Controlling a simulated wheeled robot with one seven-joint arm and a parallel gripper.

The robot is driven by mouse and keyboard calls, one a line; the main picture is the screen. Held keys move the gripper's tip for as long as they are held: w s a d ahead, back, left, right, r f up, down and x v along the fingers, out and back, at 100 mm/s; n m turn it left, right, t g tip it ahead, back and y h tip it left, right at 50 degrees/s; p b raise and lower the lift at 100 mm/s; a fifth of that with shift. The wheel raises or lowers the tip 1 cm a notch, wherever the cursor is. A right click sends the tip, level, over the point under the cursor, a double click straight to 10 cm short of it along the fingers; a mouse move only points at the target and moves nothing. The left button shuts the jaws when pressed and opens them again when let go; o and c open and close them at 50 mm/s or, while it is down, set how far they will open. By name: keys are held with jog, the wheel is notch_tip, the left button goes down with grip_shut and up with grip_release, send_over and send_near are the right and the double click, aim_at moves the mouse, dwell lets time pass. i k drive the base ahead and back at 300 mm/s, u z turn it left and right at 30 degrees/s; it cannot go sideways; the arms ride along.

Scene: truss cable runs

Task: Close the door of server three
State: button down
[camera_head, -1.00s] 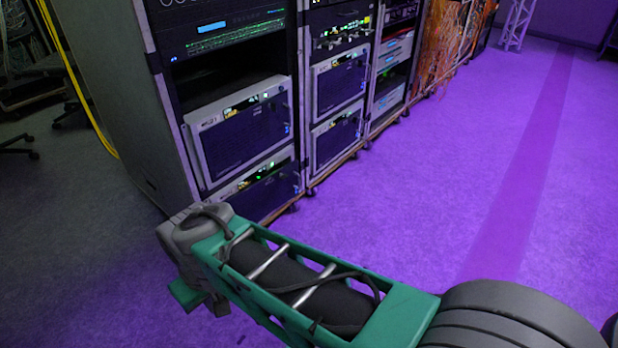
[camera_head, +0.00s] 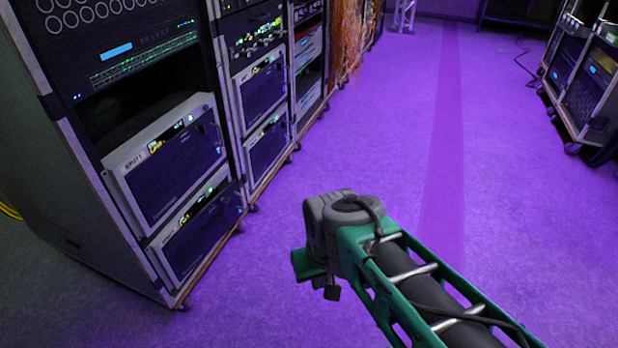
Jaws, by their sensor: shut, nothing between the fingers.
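Several server units with dark front panels and light frames sit in the racks on the left: an upper one (camera_head: 175,165) and a lower one (camera_head: 205,230) in the nearest rack, and an upper one (camera_head: 262,92) and a lower one (camera_head: 267,147) in the rack behind it. Their labels are too small to read surely, so I cannot tell which is server three. No front panel clearly stands swung open. My gripper (camera_head: 318,280) shows small and partly hidden below the grey wrist, shut and empty over the floor, right of the racks and apart from them.
The purple floor (camera_head: 390,130) is clear between the left racks and another wheeled rack (camera_head: 585,85) at the right. Orange cables (camera_head: 348,35) hang on a farther left rack. A truss foot (camera_head: 403,15) stands at the back. A yellow cable (camera_head: 10,211) lies at the left edge.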

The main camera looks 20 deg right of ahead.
aim_at(183, 250)
jog(key=z, duration=0.3)
jog(key=i, duration=1.15)
jog(key=u, duration=1.9)
